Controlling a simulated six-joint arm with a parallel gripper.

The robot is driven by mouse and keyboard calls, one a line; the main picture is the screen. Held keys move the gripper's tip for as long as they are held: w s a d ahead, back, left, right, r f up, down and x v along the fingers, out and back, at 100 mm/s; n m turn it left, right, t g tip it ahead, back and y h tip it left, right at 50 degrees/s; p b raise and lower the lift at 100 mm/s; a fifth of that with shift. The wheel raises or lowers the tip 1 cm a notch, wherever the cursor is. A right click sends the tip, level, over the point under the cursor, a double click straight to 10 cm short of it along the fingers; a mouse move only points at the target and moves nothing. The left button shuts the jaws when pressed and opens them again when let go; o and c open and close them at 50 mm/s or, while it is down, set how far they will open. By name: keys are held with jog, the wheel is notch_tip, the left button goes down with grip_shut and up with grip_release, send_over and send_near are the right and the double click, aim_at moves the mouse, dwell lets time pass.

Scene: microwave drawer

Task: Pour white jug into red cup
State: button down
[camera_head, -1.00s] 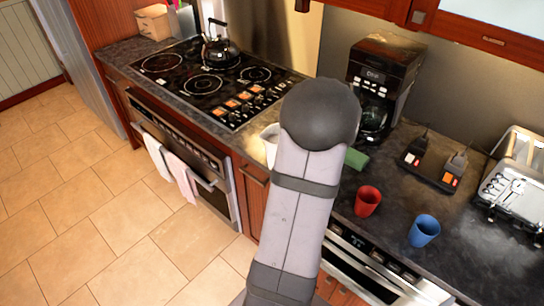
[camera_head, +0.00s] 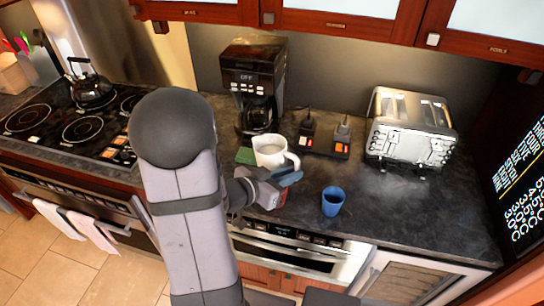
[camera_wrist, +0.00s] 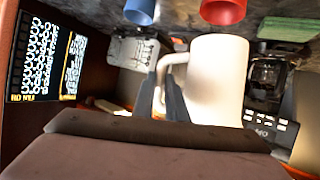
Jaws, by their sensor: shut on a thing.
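The white jug (camera_head: 270,152) is held near the counter, in front of the coffee maker. Its open top shows in the head view and it looks roughly upright. My gripper (camera_head: 288,178) is shut on the jug's handle. In the wrist view the jug (camera_wrist: 218,82) is large, and the two fingers of my gripper (camera_wrist: 163,92) close around its handle. The red cup (camera_wrist: 223,10) shows at the top edge of the wrist view, apart from the jug. In the head view my gripper and wrist hide most or all of the red cup.
A blue cup (camera_head: 333,201) stands to the right of my gripper. A green thing (camera_head: 245,155) lies beside the jug. The coffee maker (camera_head: 254,80), a charging base (camera_head: 325,140) and the toaster (camera_head: 410,125) stand behind. The counter's right part is clear.

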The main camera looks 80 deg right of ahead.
jog(key=s+a+f+m+g+y, duration=0.2)
jog(key=a+f+m+y, duration=0.1)
jog(key=a, duration=0.3)
jog(key=s+a+f+m+g+y, duration=0.2)
jog(key=a+f+m+g+y, duration=0.1)
jog(key=a, duration=0.3)
jog(key=shift+s+a+f+m+g, duration=0.3)
jog(key=shift+s+a+f+m, duration=0.1)
jog(key=shift+m, duration=0.2)
notch_tip(320, 180, down, 3)
jog(key=b, duration=0.2)
jog(key=shift+w+b, duration=0.15)
jog(key=shift+b, duration=0.15)
jog(key=shift+w, duration=0.1)
